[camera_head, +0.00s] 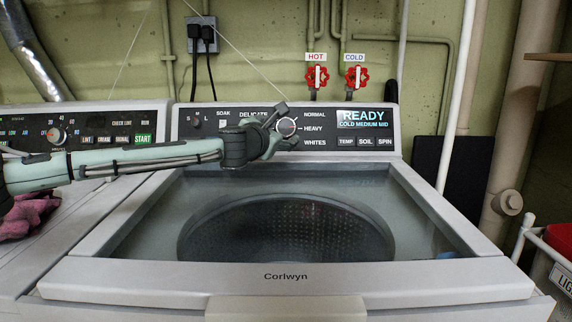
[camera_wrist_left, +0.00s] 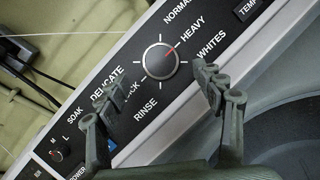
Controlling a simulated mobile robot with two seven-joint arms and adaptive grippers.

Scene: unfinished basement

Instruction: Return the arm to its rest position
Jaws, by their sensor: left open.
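My left arm (camera_head: 130,159) reaches in from the left across the front of the washer's control panel (camera_head: 225,114). My left gripper (camera_head: 283,126) is open and empty at the cycle dial (camera_head: 287,127). In the left wrist view, the two fingers of the gripper (camera_wrist_left: 155,93) stand apart, below and to either side of the dial (camera_wrist_left: 160,62). The dial's red mark points toward HEAVY. Whether a finger touches the dial, I cannot tell. The display (camera_head: 363,120) reads READY, COLD MEDIUM MID. My right gripper is not in view.
The washer's glass lid (camera_head: 290,185) is closed below the arm. A second machine's panel (camera_head: 90,135) stands at the left, with pink cloth (camera_head: 30,215) in front. Red HOT (camera_head: 317,76) and COLD (camera_head: 357,76) valves are on the wall behind. A white pipe (camera_head: 457,100) rises at the right.

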